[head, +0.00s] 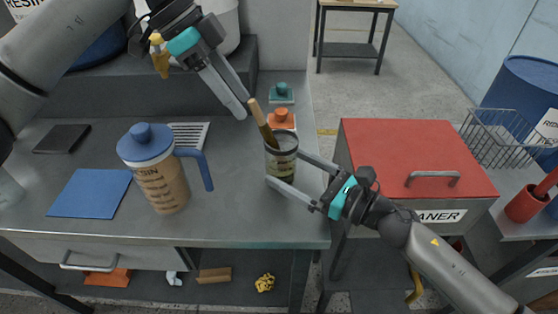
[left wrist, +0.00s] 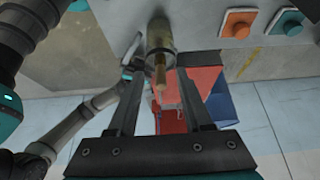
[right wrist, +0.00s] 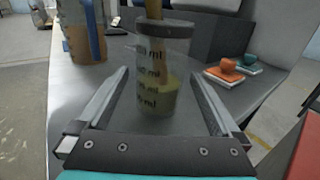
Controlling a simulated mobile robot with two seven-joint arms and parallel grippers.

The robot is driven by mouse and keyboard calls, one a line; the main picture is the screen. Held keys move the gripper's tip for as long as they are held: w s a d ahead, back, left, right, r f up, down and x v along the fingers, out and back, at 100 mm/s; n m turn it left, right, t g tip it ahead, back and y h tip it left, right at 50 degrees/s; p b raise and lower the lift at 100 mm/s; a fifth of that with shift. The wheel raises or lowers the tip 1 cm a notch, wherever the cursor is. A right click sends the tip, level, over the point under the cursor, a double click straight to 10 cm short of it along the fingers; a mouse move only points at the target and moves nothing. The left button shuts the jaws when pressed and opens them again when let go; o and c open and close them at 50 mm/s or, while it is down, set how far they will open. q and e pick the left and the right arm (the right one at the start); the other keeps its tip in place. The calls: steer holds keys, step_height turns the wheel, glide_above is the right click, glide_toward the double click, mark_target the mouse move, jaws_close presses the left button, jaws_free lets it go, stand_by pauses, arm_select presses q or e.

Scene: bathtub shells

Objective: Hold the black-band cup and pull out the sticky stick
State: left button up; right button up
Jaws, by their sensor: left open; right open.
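The cup (head: 281,160) is a clear measuring cup with a dark rim, upright near the counter's right edge. It holds some yellowish contents. A wooden stick (head: 264,124) stands in it, leaning left, its top above the rim. My right gripper (head: 283,168) is open, with its fingers on either side of the cup. The right wrist view shows the cup (right wrist: 163,75) between the fingers, with gaps on both sides. My left gripper (head: 244,106) is open and empty, just left of the stick's top. In the left wrist view the stick (left wrist: 160,73) points up between its fingers.
A blue-lidded resin jug (head: 160,185) stands left of the cup. Orange (head: 281,119) and teal (head: 281,93) stamp-like blocks lie behind the cup. A red-topped cabinet (head: 410,150) stands to the right. A blue mat (head: 90,193) lies at the left.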

steer(key=shift+x, duration=1.7)
steer(key=c, duration=1.4)
arm_select(q)
steer(key=shift+o, duration=0.4)
steer(key=m+t+y, duration=0.1)
steer(key=m+t, duration=0.3)
steer(key=m, duration=1.5)
glide_toward(256, 116)
steer(key=x, duration=1.2)
steer(key=shift+f, duration=0.15)
